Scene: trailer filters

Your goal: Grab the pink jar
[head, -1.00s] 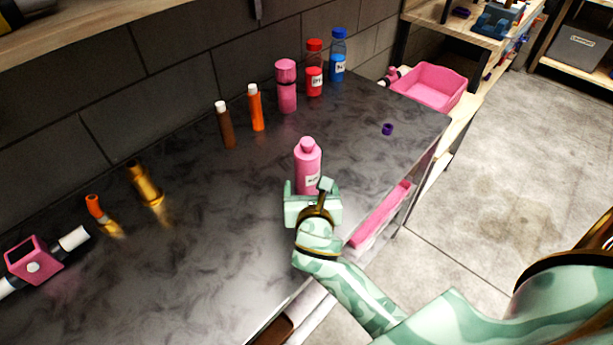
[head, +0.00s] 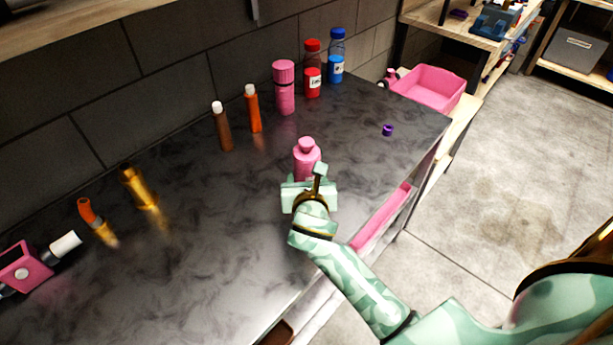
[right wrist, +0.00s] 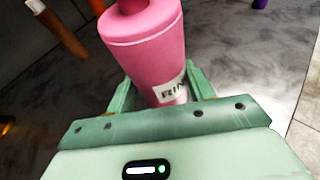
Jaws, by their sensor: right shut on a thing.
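A pink jar (head: 306,157) with a rounded cap stands near the right front part of the dark counter (head: 215,235). My right gripper (head: 309,184) is shut on it, and the gripper body hides its lower part in the head view. In the right wrist view the pink jar (right wrist: 147,45) sits between the two green fingers (right wrist: 160,95), with part of a white label showing. Another pink container (head: 284,88), a taller cylinder with a lid, stands at the back of the counter. My left gripper is not in view.
A red bottle (head: 312,70) and a blue bottle (head: 336,58) stand at the back right. Brown (head: 222,128) and orange (head: 253,110) tubes stand left of them. A small purple cap (head: 388,130) lies near the right edge. A pink bin (head: 430,86) sits beyond.

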